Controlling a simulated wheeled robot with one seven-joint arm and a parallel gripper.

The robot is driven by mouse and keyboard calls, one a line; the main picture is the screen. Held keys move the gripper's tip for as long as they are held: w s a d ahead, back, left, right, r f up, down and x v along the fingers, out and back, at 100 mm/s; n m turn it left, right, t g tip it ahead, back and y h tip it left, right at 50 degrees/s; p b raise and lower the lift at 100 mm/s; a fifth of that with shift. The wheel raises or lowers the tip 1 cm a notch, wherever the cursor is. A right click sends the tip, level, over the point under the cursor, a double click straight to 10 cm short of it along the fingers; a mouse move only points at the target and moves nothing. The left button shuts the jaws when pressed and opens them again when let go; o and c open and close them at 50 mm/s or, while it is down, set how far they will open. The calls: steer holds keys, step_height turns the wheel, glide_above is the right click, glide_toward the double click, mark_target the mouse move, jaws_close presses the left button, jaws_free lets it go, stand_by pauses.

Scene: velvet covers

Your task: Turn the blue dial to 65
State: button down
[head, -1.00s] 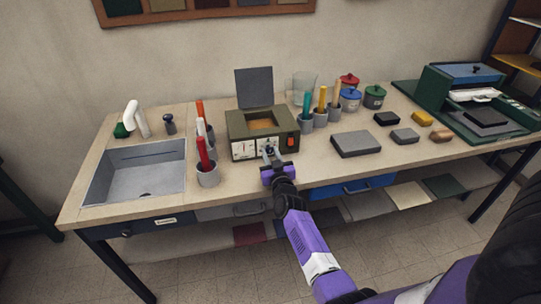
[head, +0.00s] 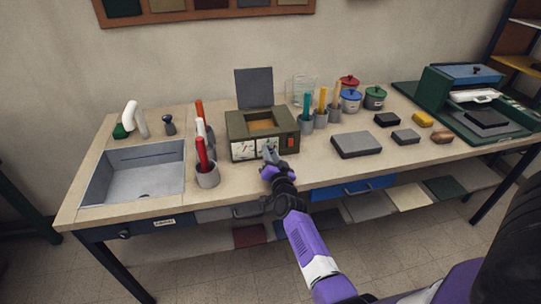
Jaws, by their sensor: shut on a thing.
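An olive-green box-shaped device (head: 237,128) stands on the bench with its grey lid raised. Its front has white scale faces (head: 243,149) at the left and an orange-red switch (head: 291,142) at the right. My gripper (head: 270,154) is at the middle of this front panel, shut on the dial there. The fingers and purple gripper body cover most of the dial, so its blue colour and pointer cannot be made out. The scale readings are too small to read.
Grey cups with red-handled tools (head: 207,177) stand left of the device, beside the sink (head: 134,172). Cups with coloured handles (head: 306,122) stand close on its right. A grey block (head: 356,145) lies farther right. The bench front before the device is clear.

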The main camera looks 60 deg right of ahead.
stand_by(0.4)
steer(key=c, duration=1.1)
jaws_free()
steer(key=p+v, duration=0.4)
steer(key=v, duration=0.2)
steer(key=shift+s+a+r, duration=0.1)
steer(key=shift+s+a, duration=0.15)
steer(key=shift+a, duration=0.1)
steer(key=shift+s+a, duration=0.35)
